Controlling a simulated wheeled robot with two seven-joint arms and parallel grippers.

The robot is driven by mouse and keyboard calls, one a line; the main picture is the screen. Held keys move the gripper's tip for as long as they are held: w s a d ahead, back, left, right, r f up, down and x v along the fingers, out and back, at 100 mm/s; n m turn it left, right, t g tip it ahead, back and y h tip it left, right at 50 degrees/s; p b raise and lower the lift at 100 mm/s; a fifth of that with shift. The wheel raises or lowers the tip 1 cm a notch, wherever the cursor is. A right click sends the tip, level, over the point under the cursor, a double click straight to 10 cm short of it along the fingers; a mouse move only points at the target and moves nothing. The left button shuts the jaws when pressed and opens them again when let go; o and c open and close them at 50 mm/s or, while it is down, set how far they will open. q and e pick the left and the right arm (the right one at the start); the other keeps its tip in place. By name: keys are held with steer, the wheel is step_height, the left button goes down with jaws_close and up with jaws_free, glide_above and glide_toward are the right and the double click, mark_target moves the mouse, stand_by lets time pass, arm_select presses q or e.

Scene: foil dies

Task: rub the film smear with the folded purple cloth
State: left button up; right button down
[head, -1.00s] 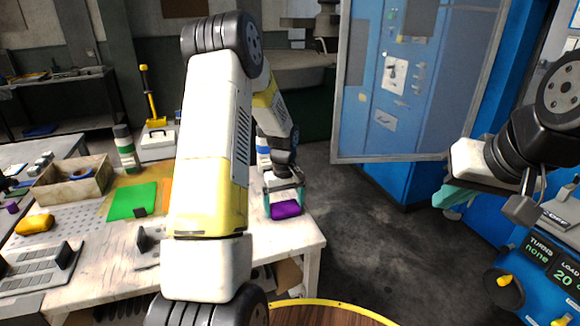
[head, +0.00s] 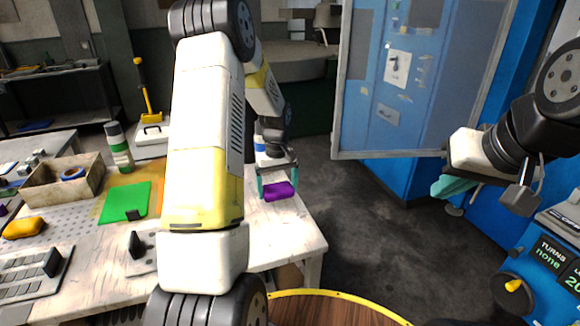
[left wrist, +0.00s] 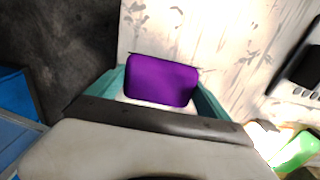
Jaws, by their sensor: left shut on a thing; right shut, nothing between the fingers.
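The folded purple cloth (head: 279,191) is between the teal fingers of my left gripper (head: 276,188), near the right end of the white worktable. In the left wrist view the cloth (left wrist: 161,80) fills the gap between both fingers, over the pale table top. My left gripper is shut on it. I cannot tell whether the cloth touches the table. No film smear can be made out clearly; my left arm hides part of the table. My right gripper (head: 452,187) is at the right, in front of the blue cabinet, away from the table, shut and empty.
The worktable (head: 285,235) also holds a green cloth (head: 124,202), a wooden box (head: 62,185), a yellow cloth (head: 24,228) and a striped bottle (head: 119,148). A machine with a display (head: 556,255) stands at the right. Floor lies open between table and cabinet.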

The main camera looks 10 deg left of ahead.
arm_select(q)
steer(key=shift+r, duration=2.5)
